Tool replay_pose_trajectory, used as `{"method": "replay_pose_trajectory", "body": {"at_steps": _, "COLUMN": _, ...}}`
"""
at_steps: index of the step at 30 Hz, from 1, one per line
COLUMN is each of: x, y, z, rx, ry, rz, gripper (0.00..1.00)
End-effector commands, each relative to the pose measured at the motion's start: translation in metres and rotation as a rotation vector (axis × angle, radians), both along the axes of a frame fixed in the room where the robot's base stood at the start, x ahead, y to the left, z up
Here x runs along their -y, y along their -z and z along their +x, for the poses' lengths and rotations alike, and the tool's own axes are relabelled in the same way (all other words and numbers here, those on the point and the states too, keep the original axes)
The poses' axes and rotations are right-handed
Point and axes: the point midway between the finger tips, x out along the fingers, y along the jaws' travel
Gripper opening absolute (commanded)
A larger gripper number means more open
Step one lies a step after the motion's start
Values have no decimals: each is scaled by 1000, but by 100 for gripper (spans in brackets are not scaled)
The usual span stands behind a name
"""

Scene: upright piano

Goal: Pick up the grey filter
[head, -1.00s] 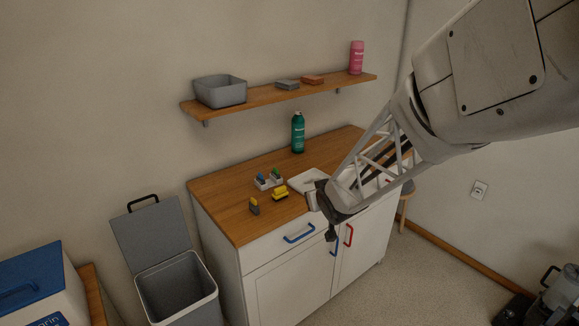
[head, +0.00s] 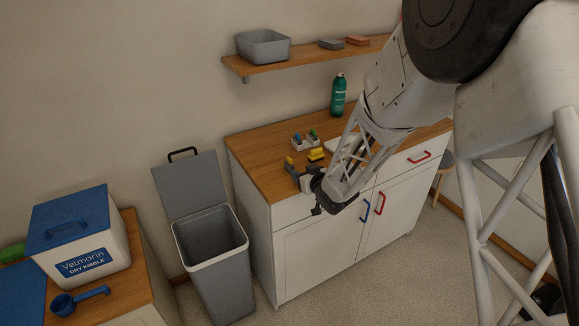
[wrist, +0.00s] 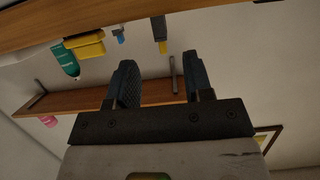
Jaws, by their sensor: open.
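No piece is plainly marked as the grey filter. The likeliest is a small grey piece with a yellow part (head: 290,161), upright near the counter's front left. In the wrist view, which looks upside down, a narrow yellow and grey piece (wrist: 159,28) stands in line with the gap between my fingers, apart from them. A flat grey block (head: 331,43) also lies on the wall shelf. My gripper (head: 304,186) is at the counter's front edge, just right of and below the small piece. Its two dark fingers (wrist: 160,65) are open and empty. My arm hides part of the counter.
On the counter (head: 252,158) stand a yellow block (head: 316,154), a white holder (head: 305,143) with blue and green pieces, and a green bottle (head: 338,95). A grey bin (head: 222,275) with its lid up stands left of the cabinet. The wall shelf (head: 300,59) hangs above.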

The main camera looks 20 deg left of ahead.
Motion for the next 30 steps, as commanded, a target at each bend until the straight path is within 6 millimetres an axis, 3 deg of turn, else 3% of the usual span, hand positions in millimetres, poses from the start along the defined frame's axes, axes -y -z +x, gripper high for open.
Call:
{"method": "replay_pose_trajectory", "body": {"at_steps": 18, "x": -17, "y": 8, "z": 17, "rx": 0, "ry": 1, "rz": -1, "gripper": 47}}
{"method": "replay_pose_trajectory", "body": {"at_steps": 30, "x": -18, "y": 8, "z": 18, "rx": 0, "ry": 1, "rz": -1, "gripper": 47}}
